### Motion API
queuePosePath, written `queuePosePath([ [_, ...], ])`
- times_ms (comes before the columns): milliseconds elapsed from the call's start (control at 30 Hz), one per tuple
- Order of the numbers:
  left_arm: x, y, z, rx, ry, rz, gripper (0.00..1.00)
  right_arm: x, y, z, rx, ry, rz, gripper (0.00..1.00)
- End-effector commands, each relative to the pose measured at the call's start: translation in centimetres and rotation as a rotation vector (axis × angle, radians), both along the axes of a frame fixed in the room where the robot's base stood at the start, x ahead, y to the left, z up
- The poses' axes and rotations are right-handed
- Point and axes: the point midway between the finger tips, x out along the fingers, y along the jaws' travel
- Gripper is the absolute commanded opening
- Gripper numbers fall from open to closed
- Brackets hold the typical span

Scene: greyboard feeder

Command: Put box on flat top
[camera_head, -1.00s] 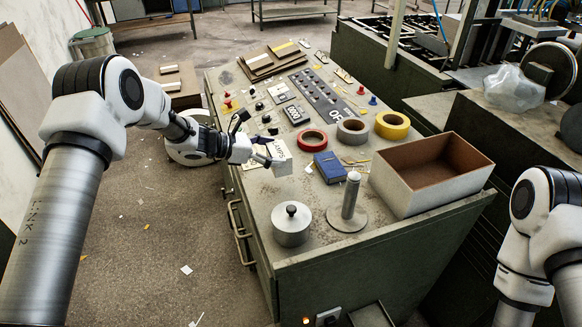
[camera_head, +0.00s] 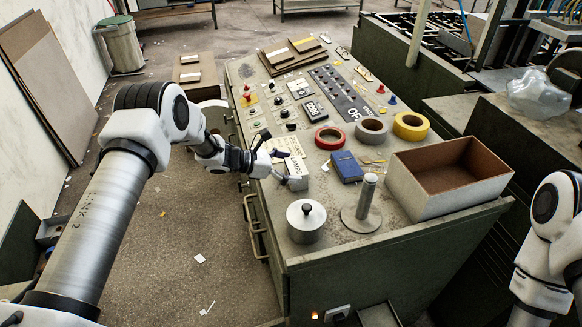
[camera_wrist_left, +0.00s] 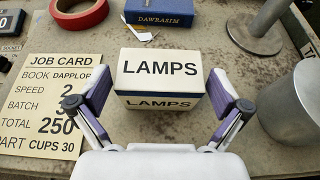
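In the head view the box (camera_head: 299,182) is near the console's left edge, partly hidden by my gripper. My left gripper (camera_head: 283,166) is at the box. In the left wrist view its fingers (camera_wrist_left: 160,98) are open on either side of the box, with a visible gap at each side. My right gripper is out of view; only part of that arm shows at the right.
Near the box are a job card (camera_wrist_left: 47,105), a blue book (camera_head: 346,167), a lidded metal pot (camera_head: 306,222), a spindle on a round base (camera_head: 361,215) and tape rolls (camera_head: 330,138). A large open box (camera_head: 448,200) stands at right. Buttons and a counter fill the panel behind.

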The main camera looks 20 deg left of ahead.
Motion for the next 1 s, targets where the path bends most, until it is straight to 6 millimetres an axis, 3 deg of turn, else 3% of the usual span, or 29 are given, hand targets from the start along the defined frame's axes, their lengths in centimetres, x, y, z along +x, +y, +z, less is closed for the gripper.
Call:
queuePosePath([
  [233, -0.2, 0.5, 0.4, -0.001, 0.0, 0.002, 1.0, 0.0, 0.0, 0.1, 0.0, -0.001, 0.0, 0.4],
  [700, -5.7, 8.6, 4.5, -0.003, -0.003, 0.003, 1.0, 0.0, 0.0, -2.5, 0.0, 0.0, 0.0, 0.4],
  [1000, -6.2, 9.2, 4.9, 0.0, 0.0, 0.0, 1.0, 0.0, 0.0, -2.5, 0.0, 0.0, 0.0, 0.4],
])
